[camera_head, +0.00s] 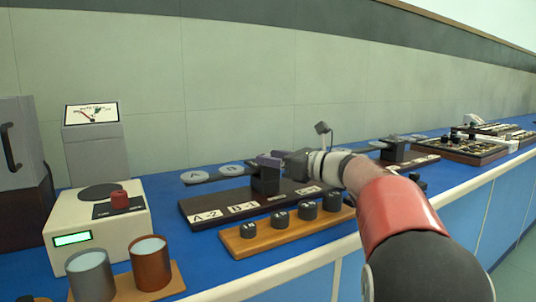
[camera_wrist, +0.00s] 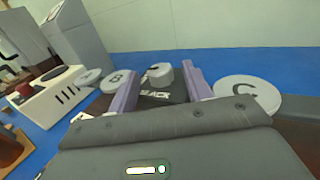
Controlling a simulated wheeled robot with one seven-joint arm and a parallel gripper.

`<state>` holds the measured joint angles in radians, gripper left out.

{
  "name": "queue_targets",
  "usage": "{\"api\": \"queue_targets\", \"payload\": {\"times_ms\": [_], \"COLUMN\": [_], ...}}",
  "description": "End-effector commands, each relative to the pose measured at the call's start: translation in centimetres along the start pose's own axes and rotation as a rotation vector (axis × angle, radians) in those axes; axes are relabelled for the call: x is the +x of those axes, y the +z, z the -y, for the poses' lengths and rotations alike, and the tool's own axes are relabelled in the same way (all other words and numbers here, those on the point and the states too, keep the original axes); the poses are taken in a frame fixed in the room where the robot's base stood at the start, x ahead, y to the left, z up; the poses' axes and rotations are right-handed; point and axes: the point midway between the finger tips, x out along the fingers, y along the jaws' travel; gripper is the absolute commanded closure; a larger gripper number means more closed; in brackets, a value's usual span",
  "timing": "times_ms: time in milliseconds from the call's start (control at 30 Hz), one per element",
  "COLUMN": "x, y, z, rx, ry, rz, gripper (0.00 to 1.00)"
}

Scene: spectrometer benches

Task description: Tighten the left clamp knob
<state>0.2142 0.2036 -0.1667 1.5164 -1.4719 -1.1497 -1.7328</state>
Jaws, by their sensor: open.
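In the head view I cannot make out the knob.
Lettered discs (camera_head: 231,170) spread left of the clamp; disc C (camera_wrist: 246,88) is right of my fingers. Black weights on a wooden strip (camera_head: 245,246) stand in front. A cream instrument (camera_head: 95,222) and two cups are at left; another clamp (camera_head: 395,153) stands right.

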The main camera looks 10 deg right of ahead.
Motion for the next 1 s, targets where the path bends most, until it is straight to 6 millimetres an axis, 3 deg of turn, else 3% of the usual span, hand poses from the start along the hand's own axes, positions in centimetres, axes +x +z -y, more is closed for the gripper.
{"api": "queue_targets", "payload": {"times_ms": [133, 433, 767, 1000], "x": [1.29, 1.52, 1.50, 1.63], "y": [0.05, 0.00, 0.01, -0.55], "z": [-0.02, 0.00, -0.01, -0.35], "rx": [0.001, 0.002, 0.002, -0.002], "ry": [0.001, -0.001, -0.001, -0.069], "rz": [0.001, 0.001, 0.001, 0.001], "gripper": [0.50, 0.50, 0.94, 0.94]}}
